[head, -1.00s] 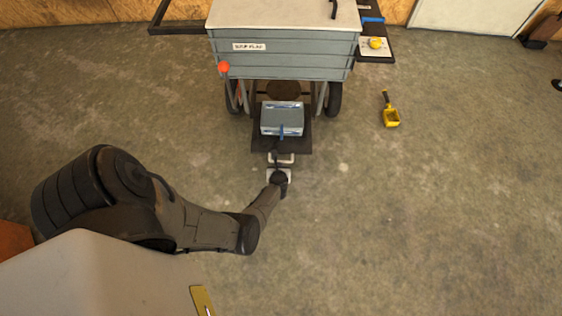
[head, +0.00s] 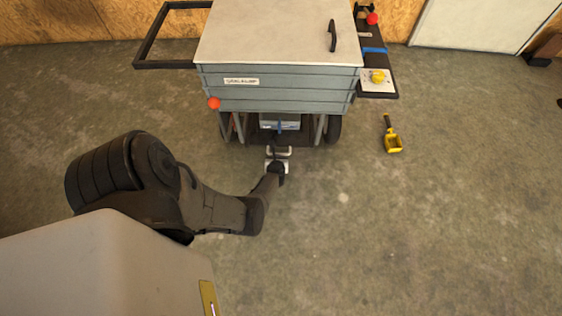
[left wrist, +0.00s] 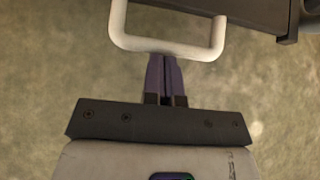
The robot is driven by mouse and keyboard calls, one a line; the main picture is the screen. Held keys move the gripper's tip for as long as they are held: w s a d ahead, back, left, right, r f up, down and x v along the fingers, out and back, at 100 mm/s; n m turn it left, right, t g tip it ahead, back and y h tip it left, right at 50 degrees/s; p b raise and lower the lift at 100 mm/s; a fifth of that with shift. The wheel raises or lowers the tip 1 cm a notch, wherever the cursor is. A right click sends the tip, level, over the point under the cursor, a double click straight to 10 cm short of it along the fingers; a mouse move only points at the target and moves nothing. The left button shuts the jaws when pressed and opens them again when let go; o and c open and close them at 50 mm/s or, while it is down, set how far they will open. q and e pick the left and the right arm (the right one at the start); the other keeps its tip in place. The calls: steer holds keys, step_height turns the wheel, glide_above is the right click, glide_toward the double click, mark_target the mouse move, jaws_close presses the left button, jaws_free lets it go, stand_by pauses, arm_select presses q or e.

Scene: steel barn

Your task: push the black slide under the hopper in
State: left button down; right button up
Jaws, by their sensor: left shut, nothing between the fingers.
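The black slide (head: 257,139) is mostly under the grey hopper (head: 280,88), with its front edge showing below the hopper's wall. A grey-blue box (head: 270,122) sits on the slide, partly hidden by the hopper. A pale U-shaped handle (left wrist: 170,47) is on the front of the slide, whose dark corner (left wrist: 262,12) shows in the left wrist view. My left gripper (left wrist: 164,58) is shut and empty, its fingertips at the handle's crossbar, seeming to touch it. In the head view the left gripper (head: 277,153) is in front of the slide. My right gripper is out of view.
A yellow scoop (head: 392,139) lies on the concrete floor right of the hopper. A side shelf with a yellow knob (head: 378,77) juts out at the hopper's right. A red ball knob (head: 214,103) is at its front left. The floor in front is clear.

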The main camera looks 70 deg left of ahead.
arm_select(q)
steer(key=shift+s+d+f, duration=0.15)
steer(key=shift+f, duration=0.15)
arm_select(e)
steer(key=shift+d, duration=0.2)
